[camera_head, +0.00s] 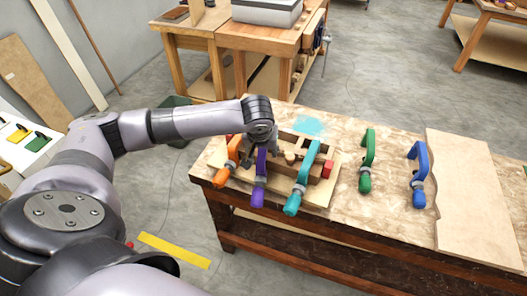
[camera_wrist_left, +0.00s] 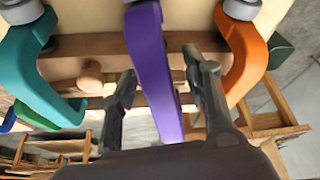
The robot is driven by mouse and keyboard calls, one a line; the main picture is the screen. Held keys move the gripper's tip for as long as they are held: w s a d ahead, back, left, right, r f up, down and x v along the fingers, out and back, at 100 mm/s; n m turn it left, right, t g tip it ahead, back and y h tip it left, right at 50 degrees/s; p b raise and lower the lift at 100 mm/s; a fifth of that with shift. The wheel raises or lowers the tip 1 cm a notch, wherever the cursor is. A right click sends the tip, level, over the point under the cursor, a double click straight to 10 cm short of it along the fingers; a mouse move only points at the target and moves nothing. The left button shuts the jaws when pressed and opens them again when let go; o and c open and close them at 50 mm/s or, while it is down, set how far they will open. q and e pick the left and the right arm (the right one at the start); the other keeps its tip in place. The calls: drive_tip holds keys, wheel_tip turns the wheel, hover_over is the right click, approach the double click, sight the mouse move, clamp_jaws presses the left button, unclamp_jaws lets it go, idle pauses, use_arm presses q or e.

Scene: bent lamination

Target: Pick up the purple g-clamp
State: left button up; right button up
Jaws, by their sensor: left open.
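The purple g-clamp (camera_head: 260,176) is on the wooden bending form (camera_head: 318,190) at the bench's left end, between an orange clamp (camera_head: 228,164) and a teal clamp (camera_head: 302,181). My left gripper (camera_head: 262,150) is above the back part of the purple clamp. In the left wrist view, the purple clamp (camera_wrist_left: 153,65) runs between the two open fingers of my left gripper (camera_wrist_left: 160,85), with gaps visible on both sides. The teal clamp (camera_wrist_left: 35,65) and the orange clamp (camera_wrist_left: 240,60) flank the fingers. My right gripper is not in view.
A green clamp (camera_head: 367,160) and a blue clamp (camera_head: 419,175) stand on the workbench (camera_head: 345,135) to the right. A wavy-edged wooden board (camera_head: 475,195) lies beyond them. A second bench (camera_head: 195,28) stands behind. Close neighbouring clamps leave little side room.

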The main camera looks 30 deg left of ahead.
use_arm(q)
drive_tip(key=shift+c, duration=0.5)
clamp_jaws()
